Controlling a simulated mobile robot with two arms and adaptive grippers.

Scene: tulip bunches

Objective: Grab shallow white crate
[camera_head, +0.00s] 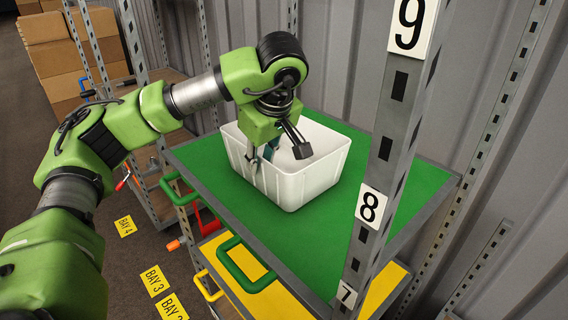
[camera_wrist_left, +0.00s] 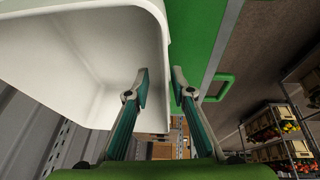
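The shallow white crate (camera_head: 310,182) stands upright on the green top shelf (camera_head: 385,170) of a rack in the head view. It looks empty where its inside shows. My left gripper (camera_head: 263,158) reaches down at the crate's near-left wall. In the left wrist view, the crate (camera_wrist_left: 85,50) fills the upper left, and the gripper (camera_wrist_left: 161,88) has its fingers apart. One finger is over the crate's inside and the other is outside its wall, with the rim between them. Contact with the wall cannot be told. My right gripper is not in view.
A rack post (camera_head: 392,140) with number plates stands right of the crate. A yellow shelf (camera_head: 383,290) lies below the green one. Green handles (camera_head: 245,265) stick out at the front left. Cardboard boxes (camera_head: 70,55) stand at the back left.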

